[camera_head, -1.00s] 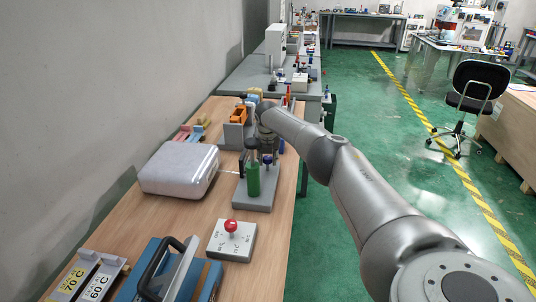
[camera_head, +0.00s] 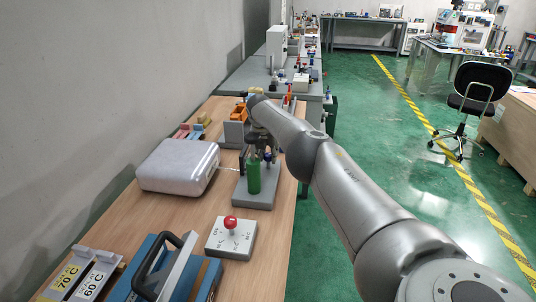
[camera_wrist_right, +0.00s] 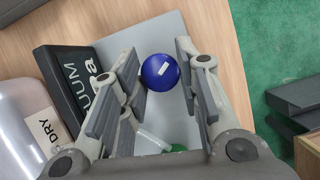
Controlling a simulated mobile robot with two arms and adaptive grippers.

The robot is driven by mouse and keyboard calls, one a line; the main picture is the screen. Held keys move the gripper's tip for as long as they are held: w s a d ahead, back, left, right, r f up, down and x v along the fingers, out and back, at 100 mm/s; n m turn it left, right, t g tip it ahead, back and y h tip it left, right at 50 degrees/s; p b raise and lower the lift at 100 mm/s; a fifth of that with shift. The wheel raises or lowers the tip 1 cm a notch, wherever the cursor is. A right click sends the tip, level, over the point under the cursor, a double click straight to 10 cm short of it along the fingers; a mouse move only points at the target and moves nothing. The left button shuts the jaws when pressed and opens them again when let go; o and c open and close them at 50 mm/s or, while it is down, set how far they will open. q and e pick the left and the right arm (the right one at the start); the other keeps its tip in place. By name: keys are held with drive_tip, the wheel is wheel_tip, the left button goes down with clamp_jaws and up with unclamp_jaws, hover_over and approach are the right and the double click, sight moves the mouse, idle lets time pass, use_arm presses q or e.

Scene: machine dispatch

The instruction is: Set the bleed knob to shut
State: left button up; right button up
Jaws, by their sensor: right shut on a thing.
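A round blue knob with a white mark (camera_wrist_right: 160,72), which I take for the bleed knob, stands over the grey base plate (camera_wrist_right: 172,30) in the right wrist view. My right gripper (camera_wrist_right: 162,66) has its two fingers on either side of this knob and is shut on it. In the head view the knob shows as a small blue spot (camera_head: 267,157) behind the green cylinder (camera_head: 254,177), and my right gripper (camera_head: 260,146) is above it, partly hidden by its own arm. My left gripper is not in view.
A black sign (camera_wrist_right: 75,82) and a white box labelled DRY (camera_wrist_right: 22,125) lie left of the gripper. A dial box with a red knob (camera_head: 231,224), a blue case with a black handle (camera_head: 160,270) and temperature-labelled trays (camera_head: 85,275) stand nearer on the wooden table.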

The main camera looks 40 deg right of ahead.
sight(268, 155)
drive_tip(key=o, duration=1)
wheel_tip(268, 155, up, 10)
